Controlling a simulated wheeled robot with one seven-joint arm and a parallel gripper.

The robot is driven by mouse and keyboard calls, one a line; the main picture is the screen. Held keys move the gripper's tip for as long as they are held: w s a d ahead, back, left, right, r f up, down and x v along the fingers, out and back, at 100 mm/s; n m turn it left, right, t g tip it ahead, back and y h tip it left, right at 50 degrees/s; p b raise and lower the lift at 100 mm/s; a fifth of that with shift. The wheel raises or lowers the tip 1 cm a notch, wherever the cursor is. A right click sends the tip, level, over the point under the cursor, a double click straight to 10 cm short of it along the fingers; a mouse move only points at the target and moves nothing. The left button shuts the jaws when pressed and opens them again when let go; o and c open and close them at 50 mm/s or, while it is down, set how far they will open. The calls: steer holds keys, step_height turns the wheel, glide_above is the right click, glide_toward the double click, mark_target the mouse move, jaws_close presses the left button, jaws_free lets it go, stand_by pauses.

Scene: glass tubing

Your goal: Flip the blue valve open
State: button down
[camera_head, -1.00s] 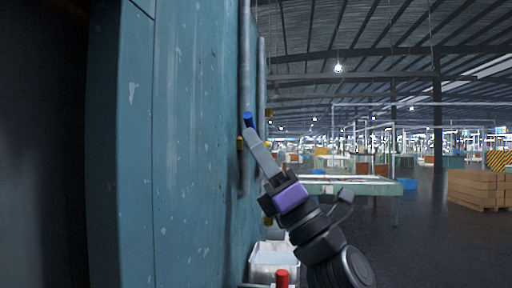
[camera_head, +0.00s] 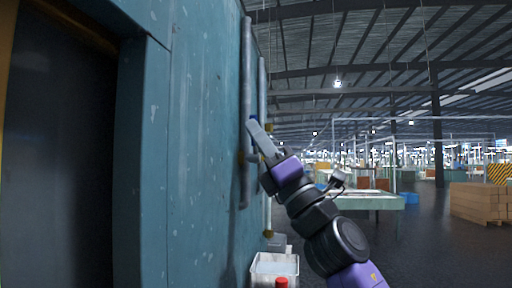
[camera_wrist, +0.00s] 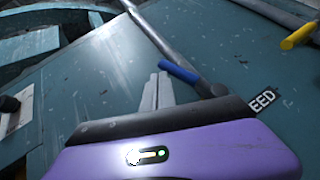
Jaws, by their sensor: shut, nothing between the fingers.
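The blue valve handle (camera_wrist: 178,71) lies slanted beside a grey pipe (camera_wrist: 160,38) on the teal wall in the wrist view. In the head view only a small bit of the blue handle (camera_head: 253,119) shows at my fingertips; the rest is hidden behind them. In the head view my gripper (camera_head: 252,122) points up and left towards the pipe on the wall.
A second pipe with a yellow handle (camera_wrist: 299,35) is at the upper right of the wrist view. A label reading "EED" (camera_wrist: 262,101) is on the wall. A white bin (camera_head: 274,264) and a red-topped object (camera_head: 281,282) are below. A table (camera_head: 368,201) stands behind my arm.

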steer(key=shift+w+d+r+b, duration=0.15)
steer(key=shift+w+r+b, duration=0.65)
steer(key=shift+w, duration=0.2)
steer(key=shift+d, duration=0.1)
